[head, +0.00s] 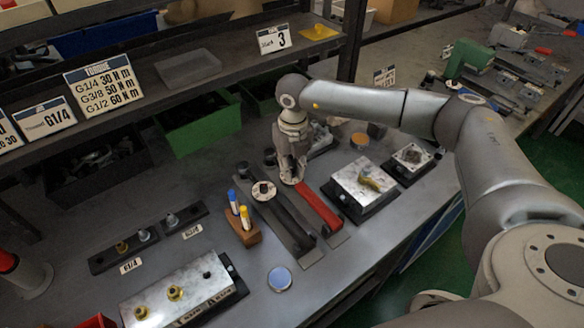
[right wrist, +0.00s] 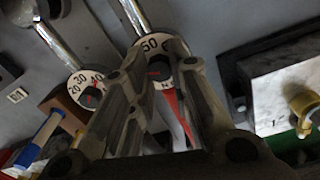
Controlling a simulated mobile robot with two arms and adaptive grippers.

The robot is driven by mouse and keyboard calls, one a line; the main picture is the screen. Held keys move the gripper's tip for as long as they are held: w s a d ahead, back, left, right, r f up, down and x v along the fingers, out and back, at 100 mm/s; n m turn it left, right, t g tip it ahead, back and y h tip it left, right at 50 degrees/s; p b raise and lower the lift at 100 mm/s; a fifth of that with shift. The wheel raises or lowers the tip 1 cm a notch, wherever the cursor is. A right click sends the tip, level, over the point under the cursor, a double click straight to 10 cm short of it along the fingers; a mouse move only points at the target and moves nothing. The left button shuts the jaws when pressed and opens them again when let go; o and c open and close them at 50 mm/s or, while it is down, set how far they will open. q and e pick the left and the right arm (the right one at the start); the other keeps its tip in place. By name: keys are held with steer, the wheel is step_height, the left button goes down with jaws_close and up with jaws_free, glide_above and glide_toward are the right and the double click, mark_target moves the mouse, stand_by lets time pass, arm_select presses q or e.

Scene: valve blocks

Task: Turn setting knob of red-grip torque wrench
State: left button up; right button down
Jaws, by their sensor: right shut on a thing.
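The red-grip torque wrench lies on the workbench; its red grip (head: 318,207) shows in the head view, and a strip of red shows between my fingers in the right wrist view. Its white round dial (right wrist: 149,45), with a 50 on it, sits by my fingertips. The dark setting knob (right wrist: 159,69) is at the dial's middle, between the fingertips of my right gripper (head: 291,172). That gripper points down and is shut on the knob. In the head view the fingers hide the knob and most of the dial. My left gripper is not in view.
A dark-grip wrench with a white dial (head: 263,191) lies close on the left. A wooden block (head: 241,226) holding blue and yellow pens stands beside it. A metal valve block (head: 362,184) is on the right. The shelf (head: 215,70) runs behind.

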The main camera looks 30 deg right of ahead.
mark_target(293, 171)
steer(key=shift+m, duration=0.6)
steer(key=c, duration=1.3)
jaws_free()
step_height(293, 171, up, 12)
steer(key=shift+d, duration=0.1)
